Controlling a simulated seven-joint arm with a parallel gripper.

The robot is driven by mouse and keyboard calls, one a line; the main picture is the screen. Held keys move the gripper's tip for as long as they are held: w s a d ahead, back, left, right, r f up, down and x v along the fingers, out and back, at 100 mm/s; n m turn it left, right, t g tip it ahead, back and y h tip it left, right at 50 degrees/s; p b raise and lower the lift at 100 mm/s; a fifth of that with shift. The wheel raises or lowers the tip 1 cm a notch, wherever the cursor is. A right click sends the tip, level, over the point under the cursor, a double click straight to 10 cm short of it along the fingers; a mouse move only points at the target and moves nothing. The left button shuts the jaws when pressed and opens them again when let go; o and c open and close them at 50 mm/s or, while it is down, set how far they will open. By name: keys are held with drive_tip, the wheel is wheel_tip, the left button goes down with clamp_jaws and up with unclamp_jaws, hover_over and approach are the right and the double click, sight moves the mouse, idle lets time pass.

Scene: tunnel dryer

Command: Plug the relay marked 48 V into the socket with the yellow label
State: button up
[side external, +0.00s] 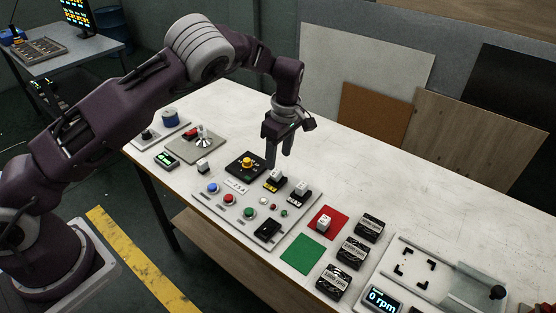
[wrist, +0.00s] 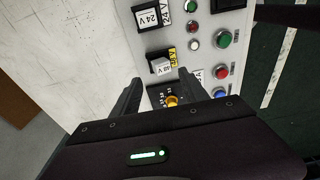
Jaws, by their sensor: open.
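A white relay (side external: 274,178), whose small marking looks like 48 V, is on the black socket with the yellow label (side external: 272,187). In the wrist view the relay (wrist: 161,67) covers part of the socket beside the yellow label (wrist: 173,58); it looks slightly skewed, and I cannot tell whether it is fully seated. A relay marked 24 V (wrist: 146,17) is on the neighbouring socket with a white label; it also shows in the side view (side external: 301,187). My gripper (side external: 279,160) is open and empty above the panel, close behind the yellow-label socket; its fingers also show in the wrist view (wrist: 159,86).
A yellow rotary knob (side external: 247,162) is just left of the sockets. Coloured push buttons (side external: 229,199) line the panel's front. Another white relay (side external: 325,223) stands on a red pad (side external: 316,213); a green pad (side external: 303,254) and black boxes (side external: 352,252) are nearby. The table behind is clear.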

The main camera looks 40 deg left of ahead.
sight(277, 176)
drive_tip(key=shift+w+a+r, duration=0.1)
drive_tip(key=shift+r, duration=0.1)
drive_tip(key=c, duration=0.3)
drive_tip(key=r, duration=0.1)
drive_tip(key=n+h, duration=0.1)
drive_tip(key=r, duration=0.1)
drive_tip(key=shift+w+a+r+n, duration=0.25)
drive_tip(key=shift+a+r+n, duration=0.05)
drive_tip(key=c, duration=0.7)
drive_tip(key=shift+f, duration=0.2)
clamp_jaws()
drive_tip(key=shift+f, duration=2.75)
